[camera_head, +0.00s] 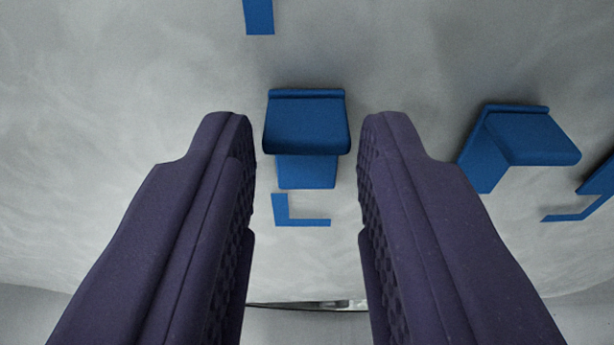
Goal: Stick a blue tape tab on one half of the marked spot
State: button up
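My gripper (307,140) is open, with its two dark purple fingers reaching up from the bottom of the view. A blue tape tab (306,125) shows between the fingertips, with a gap on each side. Its folded upper part stands out from the pale grey surface (180,60), and a flat part (306,173) shows below it. Just below the tab is a blue L-shaped corner mark (297,214) on the surface. I cannot tell whether the tab touches the surface all over.
A second folded blue tab (522,138) is to the right of my right finger. Another blue mark (578,211) and part of a blue piece (600,180) are at the right edge. A blue strip (259,15) is at the top. A dark gap (310,306) shows at the bottom.

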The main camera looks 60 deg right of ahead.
grip_shut()
jog(key=shift+c, duration=0.6)
grip_release()
grip_shut()
jog(key=shift+s+a+r+p, duration=0.15)
jog(key=shift+s+a+p, duration=0.1)
jog(key=shift+a+p, duration=0.25)
jog(key=f+p+v, duration=0.1)
jog(key=p+v, duration=0.2)
jog(key=v, duration=0.4)
jog(key=shift+a, duration=0.2)
jog(key=shift+f, duration=0.1)
